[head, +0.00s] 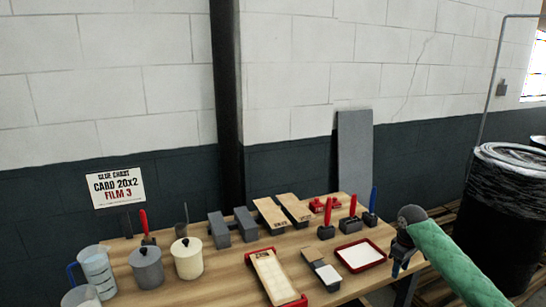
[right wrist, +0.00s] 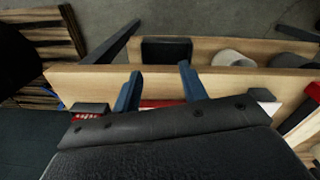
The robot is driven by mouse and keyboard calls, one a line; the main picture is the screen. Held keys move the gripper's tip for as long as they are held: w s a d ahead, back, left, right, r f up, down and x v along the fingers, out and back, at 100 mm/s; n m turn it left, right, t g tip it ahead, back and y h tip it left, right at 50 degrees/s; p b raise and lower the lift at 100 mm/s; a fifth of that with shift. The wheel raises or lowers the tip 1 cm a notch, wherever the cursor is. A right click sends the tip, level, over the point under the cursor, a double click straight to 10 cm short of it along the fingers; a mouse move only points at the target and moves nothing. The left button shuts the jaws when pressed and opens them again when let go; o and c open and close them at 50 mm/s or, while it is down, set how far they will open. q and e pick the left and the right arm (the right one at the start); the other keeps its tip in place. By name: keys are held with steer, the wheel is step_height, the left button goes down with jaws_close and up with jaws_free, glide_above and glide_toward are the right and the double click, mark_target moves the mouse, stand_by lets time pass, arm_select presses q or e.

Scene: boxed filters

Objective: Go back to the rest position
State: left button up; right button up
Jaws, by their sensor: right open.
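My right gripper (head: 401,262) hangs at the right end of the wooden table (head: 215,273), below the green-sleeved arm that comes in from the right. In the right wrist view its two blue fingers (right wrist: 160,84) stand apart with nothing held between them. They show against the pale wooden edge. A red-rimmed tray with a white inside (head: 360,255) lies on the table just left of this gripper, apart from it. My left gripper is not in view.
The table holds grey and tan boxes (head: 270,214), red- and blue-handled tools (head: 326,218), a red-ended wooden board (head: 270,272), lidded pots (head: 187,260) and a clear jug (head: 97,270). A black wrapped drum (head: 505,215) stands at right. A grey panel (head: 354,155) leans on the wall.

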steer(key=s+a+f+t+y, duration=0.1)
steer(key=s+a+f, duration=0.75)
steer(key=s, duration=0.25)
steer(key=s+a+f, duration=0.8)
steer(key=s+a, duration=0.2)
steer(key=s, duration=0.1)
steer(key=s+a+r+m+t, duration=0.1)
steer(key=s+m, duration=0.2)
steer(key=s, duration=1)
steer(key=s+a+r+m+t, duration=0.1)
steer(key=s+r+m, duration=0.1)
steer(key=s, duration=1)
steer(key=s+f+x, duration=0.1)
steer(key=s+x, duration=0.2)
steer(key=x, duration=0.9)
steer(key=s+f+x, duration=0.1)
steer(key=s+x, duration=0.2)
steer(key=x, duration=1)
steer(key=s+f, duration=0.3)
steer(key=f, duration=0.7)
steer(key=s+a+f+g, duration=0.1)
steer(key=s+f, duration=0.3)
steer(key=f, duration=0.6)
steer(key=shift+g, duration=0.3)
